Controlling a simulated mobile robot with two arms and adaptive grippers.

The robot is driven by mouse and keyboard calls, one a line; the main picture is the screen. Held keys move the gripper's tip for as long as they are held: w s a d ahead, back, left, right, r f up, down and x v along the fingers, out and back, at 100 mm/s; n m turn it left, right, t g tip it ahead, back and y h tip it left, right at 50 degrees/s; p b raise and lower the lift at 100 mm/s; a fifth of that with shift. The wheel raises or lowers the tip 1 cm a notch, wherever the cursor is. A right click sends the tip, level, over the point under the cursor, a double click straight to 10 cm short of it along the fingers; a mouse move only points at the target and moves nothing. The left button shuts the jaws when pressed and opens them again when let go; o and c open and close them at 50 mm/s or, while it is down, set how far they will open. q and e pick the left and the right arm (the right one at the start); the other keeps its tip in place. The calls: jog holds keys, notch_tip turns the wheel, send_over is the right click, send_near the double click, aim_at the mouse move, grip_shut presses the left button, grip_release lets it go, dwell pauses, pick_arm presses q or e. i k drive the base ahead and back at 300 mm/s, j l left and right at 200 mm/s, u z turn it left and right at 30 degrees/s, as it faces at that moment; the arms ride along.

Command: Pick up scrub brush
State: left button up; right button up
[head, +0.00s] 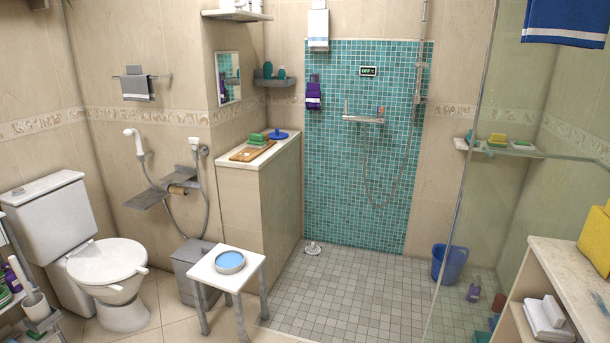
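I cannot single out the scrub brush with certainty in the head view. A blue round item with a raised knob (278,135) sits on the half-wall ledge (233,161). Beside it are a green block, possibly stacked sponges (257,139), and a wooden board (243,155). A white-handled brush-like item (19,273) stands in a rack at the far left edge, partly cut off by the frame. Neither of my grippers is in view.
A toilet (107,262) is at left. A glass panel and a shelf unit (550,264) are at right. The tiled shower floor (345,290) is mostly clear; a blue bucket (452,265) stands there.

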aim_at(257, 140)
jog(key=i+l+z, duration=0.1)
jog(key=i+z, duration=0.2)
jog(key=i, duration=1.95)
